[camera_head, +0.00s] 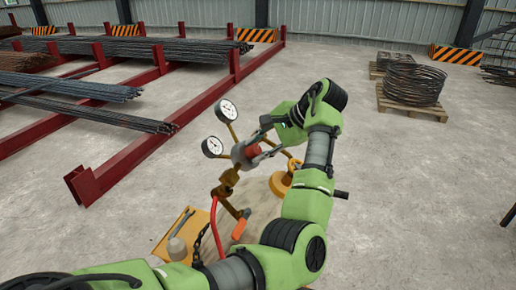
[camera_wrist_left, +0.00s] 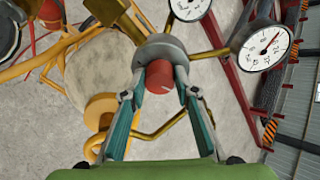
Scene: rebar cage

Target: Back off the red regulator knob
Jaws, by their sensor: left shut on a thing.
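The red regulator knob (camera_head: 254,149) sits on the front of a grey regulator body (camera_head: 239,155). In the left wrist view the knob (camera_wrist_left: 160,77) is in the middle, with the regulator body (camera_wrist_left: 160,47) right behind it. My left gripper (camera_head: 262,146) reaches it from the right in the head view. In the left wrist view its two fingers (camera_wrist_left: 160,82) stand on either side of the knob, shut on it. Two white dial gauges, an upper one (camera_head: 226,110) and a lower one (camera_head: 212,147), stick out on brass stems. My right gripper is not in view.
Below the regulator are brass fittings, a red hose (camera_head: 213,222), a chain (camera_head: 198,243) and a yellow tray (camera_head: 172,232). A red steel rack (camera_head: 130,163) with rebar bundles stands at left. A wire coil (camera_head: 414,83) rests on a pallet at back right.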

